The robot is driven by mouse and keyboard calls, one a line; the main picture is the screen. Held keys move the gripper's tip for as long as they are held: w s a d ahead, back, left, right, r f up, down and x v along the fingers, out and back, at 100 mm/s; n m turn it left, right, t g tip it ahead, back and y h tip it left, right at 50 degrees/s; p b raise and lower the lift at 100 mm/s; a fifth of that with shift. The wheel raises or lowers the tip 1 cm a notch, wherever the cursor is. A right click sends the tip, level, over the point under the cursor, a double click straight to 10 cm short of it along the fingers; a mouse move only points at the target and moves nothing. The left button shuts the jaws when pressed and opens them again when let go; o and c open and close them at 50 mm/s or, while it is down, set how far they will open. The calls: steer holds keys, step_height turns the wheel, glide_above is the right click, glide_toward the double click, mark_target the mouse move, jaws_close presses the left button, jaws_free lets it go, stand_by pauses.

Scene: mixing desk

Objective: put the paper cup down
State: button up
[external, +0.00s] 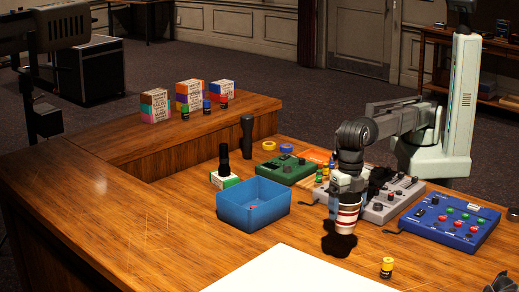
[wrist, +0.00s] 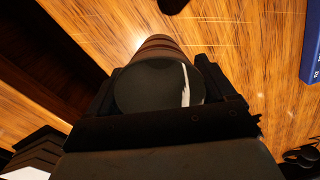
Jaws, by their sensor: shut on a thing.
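The paper cup (external: 346,217), white with dark red-brown bands, is under my gripper (external: 348,190) in the external view, over the desk (external: 285,232) in front of the grey mixer. It looks about upright, with a dark patch like a shadow under it; whether its base touches the desk I cannot tell. In the wrist view the cup (wrist: 158,86) fills the middle, its dark round end towards the camera and its banded side beyond. The fingers of my gripper (wrist: 160,98) close on it from both sides.
The grey mixer (external: 385,205) is just behind the cup, a blue mixer (external: 447,222) right. A blue open box (external: 252,208) stands left, a white sheet (external: 300,272) lies in front. Bare desk lies between box and cup.

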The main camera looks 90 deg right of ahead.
steer(key=s+d+f+m, duration=0.1)
steer(key=s+d, duration=0.4)
steer(key=s, duration=0.3)
steer(key=s+d+m, duration=0.1)
steer(key=s+d, duration=0.4)
steer(key=s, duration=0.3)
steer(key=shift+w+d+f+m, duration=0.1)
steer(key=shift+f+m, duration=0.65)
steer(key=shift+f, duration=1.85)
steer(key=shift+w+f+m, duration=0.1)
steer(key=shift+f+m, duration=0.65)
steer(key=shift+f, duration=1.85)
steer(key=shift+f, duration=0.15)
steer(key=o, duration=0.8)
steer(key=shift+o, duration=0.2)
step_height(320, 180, up, 12)
steer(key=shift+r, duration=0.2)
